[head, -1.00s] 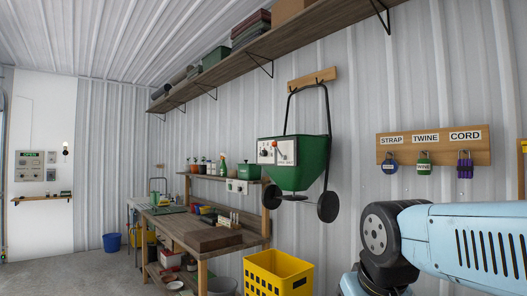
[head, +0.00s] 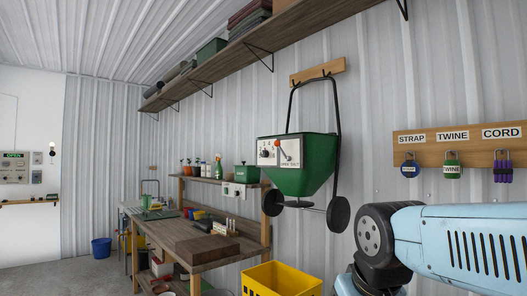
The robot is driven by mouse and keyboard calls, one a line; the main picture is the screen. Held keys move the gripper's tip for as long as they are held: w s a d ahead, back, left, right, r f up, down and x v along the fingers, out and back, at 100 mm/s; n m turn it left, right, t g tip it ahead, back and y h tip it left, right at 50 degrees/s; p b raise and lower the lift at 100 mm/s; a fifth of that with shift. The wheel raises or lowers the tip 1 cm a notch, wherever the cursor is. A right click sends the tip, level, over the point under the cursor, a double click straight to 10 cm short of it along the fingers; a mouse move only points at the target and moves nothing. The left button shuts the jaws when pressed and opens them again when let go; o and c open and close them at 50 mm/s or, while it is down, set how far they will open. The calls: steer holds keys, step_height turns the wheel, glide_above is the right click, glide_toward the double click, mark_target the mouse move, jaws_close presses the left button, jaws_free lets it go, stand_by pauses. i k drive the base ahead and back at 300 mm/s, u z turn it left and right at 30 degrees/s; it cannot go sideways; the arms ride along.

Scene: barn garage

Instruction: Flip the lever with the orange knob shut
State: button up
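A green spreader (head: 308,171) hangs on the ribbed wall by its black handle, with two dark wheels below. A white panel (head: 266,153) on its left front carries a dark dial and a lever with an orange-red knob (head: 277,143). Lettering beside the lever seems to read open and shut, but it is small. The knob is at the upper left of its plate; I cannot tell the exact lever setting. My blue arm shows at the lower right, apart from the spreader. My gripper is out of view.
A wooden workbench (head: 163,232) with pots and tools stands left of the spreader. A yellow crate (head: 284,279) is below it. A long shelf runs above. Open floor lies at the lower left.

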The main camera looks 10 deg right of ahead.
mark_target(277, 143)
steer(key=u, duration=0.05)
steer(key=i, duration=0.25)
steer(key=z, duration=0.15)
steer(key=k, duration=1.35)
steer(key=u, duration=0.15)
steer(key=i, duration=0.45)
steer(key=u, duration=0.7)
steer(key=i, duration=1.75)
steer(key=z, duration=0.4)
